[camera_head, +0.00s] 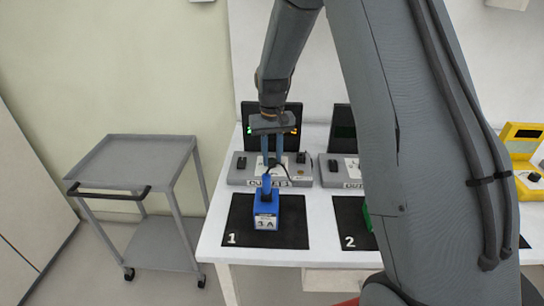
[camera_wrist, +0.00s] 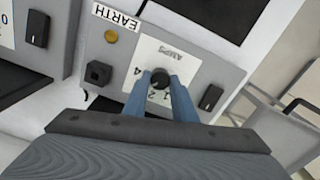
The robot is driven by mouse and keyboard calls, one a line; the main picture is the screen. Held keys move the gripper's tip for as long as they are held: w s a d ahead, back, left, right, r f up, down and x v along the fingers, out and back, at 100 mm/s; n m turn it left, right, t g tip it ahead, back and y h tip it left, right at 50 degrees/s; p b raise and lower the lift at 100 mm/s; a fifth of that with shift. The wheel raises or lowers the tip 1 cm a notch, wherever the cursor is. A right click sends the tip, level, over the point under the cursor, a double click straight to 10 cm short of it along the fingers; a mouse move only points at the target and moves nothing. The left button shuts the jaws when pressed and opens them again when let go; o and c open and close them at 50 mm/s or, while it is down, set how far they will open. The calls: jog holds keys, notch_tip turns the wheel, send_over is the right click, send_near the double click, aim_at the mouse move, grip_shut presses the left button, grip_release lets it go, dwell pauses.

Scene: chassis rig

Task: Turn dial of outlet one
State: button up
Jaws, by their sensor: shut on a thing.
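The outlet one box (camera_head: 240,173) is a grey unit on the white table, labelled OUTLET 1 on its front in the head view. In the wrist view its white AMPS plate (camera_wrist: 180,58) carries a black round dial (camera_wrist: 160,79). My gripper (camera_head: 272,162) reaches down over the box. Its two blue fingers (camera_wrist: 160,88) stand on either side of the dial and are shut on it. The fingers hide part of the plate's numbers. A blue block marked 3 A (camera_head: 266,217) stands on the black mat numbered 1 (camera_head: 290,232), in front of the box.
A second outlet box (camera_head: 335,172) and the mat numbered 2 (camera_head: 350,235) lie to the right, partly hidden by my arm. A dark screen (camera_head: 250,118) with small lights stands behind outlet one. A grey cart (camera_head: 140,160) stands left of the table.

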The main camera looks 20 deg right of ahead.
aim_at(272, 160)
jog(key=o, duration=1)
jog(key=shift+o, duration=0.2)
notch_tip(272, 160, up, 8)
jog(key=shift+f+b, duration=0.1)
jog(key=shift+b, duration=0.9)
